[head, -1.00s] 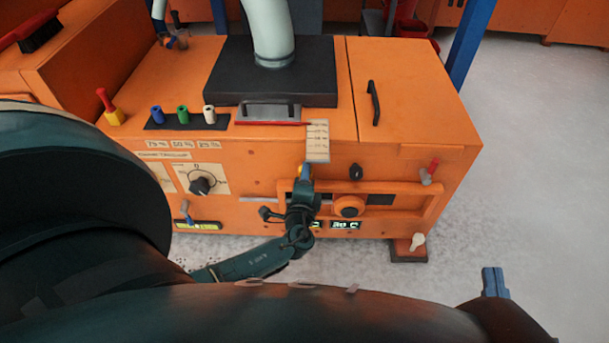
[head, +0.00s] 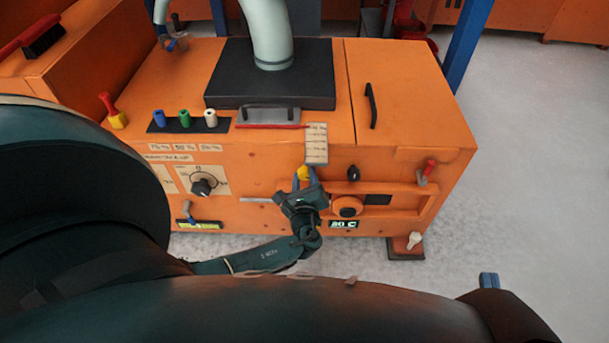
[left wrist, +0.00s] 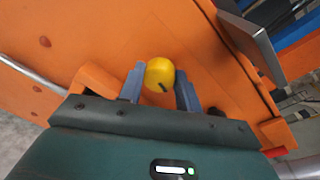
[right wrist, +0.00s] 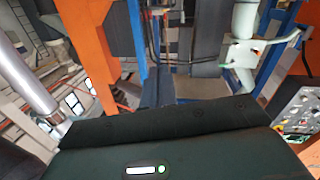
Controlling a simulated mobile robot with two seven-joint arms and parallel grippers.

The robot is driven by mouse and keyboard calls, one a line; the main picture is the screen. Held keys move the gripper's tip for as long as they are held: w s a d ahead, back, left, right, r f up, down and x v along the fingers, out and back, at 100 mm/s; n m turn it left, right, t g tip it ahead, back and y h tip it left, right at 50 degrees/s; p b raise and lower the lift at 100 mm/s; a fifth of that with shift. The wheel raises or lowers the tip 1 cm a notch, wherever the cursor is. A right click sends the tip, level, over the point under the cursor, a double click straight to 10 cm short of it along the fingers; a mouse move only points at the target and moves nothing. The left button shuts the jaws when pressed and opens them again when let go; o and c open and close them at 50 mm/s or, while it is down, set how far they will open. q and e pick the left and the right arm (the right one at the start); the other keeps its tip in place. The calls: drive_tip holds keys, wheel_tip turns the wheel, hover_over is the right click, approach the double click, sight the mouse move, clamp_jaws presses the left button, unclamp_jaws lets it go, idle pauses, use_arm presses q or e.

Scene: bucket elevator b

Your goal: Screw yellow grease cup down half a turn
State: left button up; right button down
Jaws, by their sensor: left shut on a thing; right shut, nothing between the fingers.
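The yellow grease cup (head: 303,173) sits on the front face of the orange machine, just below a hanging scale plate. My left gripper (head: 302,182) reaches it from the front and below. In the left wrist view the cup (left wrist: 159,72) is a round yellow cap with a dark mark near its lower edge. The blue fingers of the left gripper (left wrist: 160,84) are shut on its two sides. My right gripper (head: 489,281) is shut and empty at the lower right, away from the machine. Its closed blue fingers (right wrist: 157,86) also show in the right wrist view.
The orange machine (head: 400,110) carries a scale plate (head: 316,145), a black knob (head: 354,173), an orange round button (head: 346,206) and a red-tipped lever (head: 427,171) near the cup. Clear floor (head: 540,170) lies to the right.

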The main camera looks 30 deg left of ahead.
use_arm(q)
drive_tip(key=m+p, duration=0.1)
drive_tip(key=m, duration=0.2)
drive_tip(key=shift+w+r+m, duration=0.1)
drive_tip(key=shift+w+m, duration=0.05)
drive_tip(key=shift+m, duration=0.15)
drive_tip(key=m, duration=0.2)
drive_tip(key=shift+m+y+p, duration=0.3)
drive_tip(key=m+y+p, duration=0.1)
drive_tip(key=m, duration=0.3)
drive_tip(key=shift+m, duration=1.8)
use_arm(e)
drive_tip(key=shift+s+d+f+m+g+h, duration=0.15)
drive_tip(key=shift+d+m+g+h, duration=0.15)
drive_tip(key=shift+g, duration=0.25)
drive_tip(key=shift+s+d+f+m+g+h, duration=0.15)
drive_tip(key=shift+m+g+h, duration=0.2)
drive_tip(key=shift+g, duration=0.2)
drive_tip(key=shift+w, duration=0.1)
use_arm(q)
drive_tip(key=o, duration=1)
drive_tip(key=shift+f, duration=0.2)
